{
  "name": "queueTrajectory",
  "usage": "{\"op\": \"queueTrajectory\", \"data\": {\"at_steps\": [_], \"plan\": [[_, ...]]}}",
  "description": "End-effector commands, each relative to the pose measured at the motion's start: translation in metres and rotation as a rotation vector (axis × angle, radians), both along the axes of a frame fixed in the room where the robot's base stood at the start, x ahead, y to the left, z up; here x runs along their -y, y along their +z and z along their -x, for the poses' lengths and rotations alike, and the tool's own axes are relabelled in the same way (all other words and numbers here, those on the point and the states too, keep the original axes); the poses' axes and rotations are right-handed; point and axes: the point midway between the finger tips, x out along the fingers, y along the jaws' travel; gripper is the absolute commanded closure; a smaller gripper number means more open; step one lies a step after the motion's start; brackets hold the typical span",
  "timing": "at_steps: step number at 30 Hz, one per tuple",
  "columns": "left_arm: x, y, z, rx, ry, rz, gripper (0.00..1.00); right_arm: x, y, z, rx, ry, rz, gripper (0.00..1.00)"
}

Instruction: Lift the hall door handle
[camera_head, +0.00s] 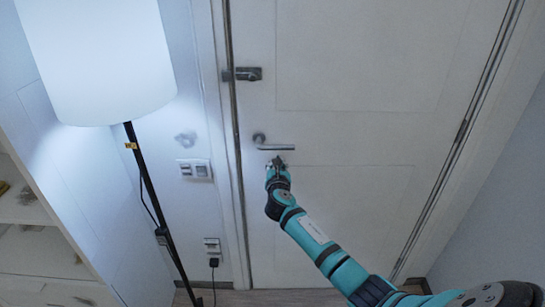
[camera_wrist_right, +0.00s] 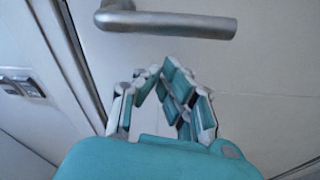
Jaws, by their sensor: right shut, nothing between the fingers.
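The hall door handle (camera_head: 275,146) is a grey metal lever on the white door (camera_head: 345,140), near the door's left edge. In the right wrist view the lever (camera_wrist_right: 170,22) runs level across the top. My right gripper (camera_head: 278,162) is just below the lever in the head view. In the right wrist view its fingers (camera_wrist_right: 165,72) are closed together, empty, and below the lever with a visible gap. My left gripper is not in view.
A metal lock (camera_head: 248,74) is on the door above the handle. A floor lamp (camera_head: 97,55) with a white shade stands at the left. Wall switches (camera_head: 195,169) are left of the door frame. A shelf (camera_head: 35,245) fills the lower left.

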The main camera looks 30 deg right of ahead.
Motion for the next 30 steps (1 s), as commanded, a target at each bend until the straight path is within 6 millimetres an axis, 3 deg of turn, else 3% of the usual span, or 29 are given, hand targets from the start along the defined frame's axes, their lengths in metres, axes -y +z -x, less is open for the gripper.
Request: {"op": "queueTrajectory", "data": {"at_steps": [1, 3, 12, 30], "plan": [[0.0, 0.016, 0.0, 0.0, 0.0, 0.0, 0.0, 0.002, 0.01, 0.001, -0.022, 0.0, 0.034, 1.0], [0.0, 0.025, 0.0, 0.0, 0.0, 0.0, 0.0, 0.004, 0.012, 0.002, -0.047, 0.001, 0.077, 1.0], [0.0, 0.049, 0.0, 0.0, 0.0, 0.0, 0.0, 0.009, 0.018, 0.005, -0.127, 0.001, 0.208, 1.0], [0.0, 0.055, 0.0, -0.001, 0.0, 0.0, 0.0, 0.01, 0.018, 0.006, -0.155, 0.0, 0.253, 1.0]]}}
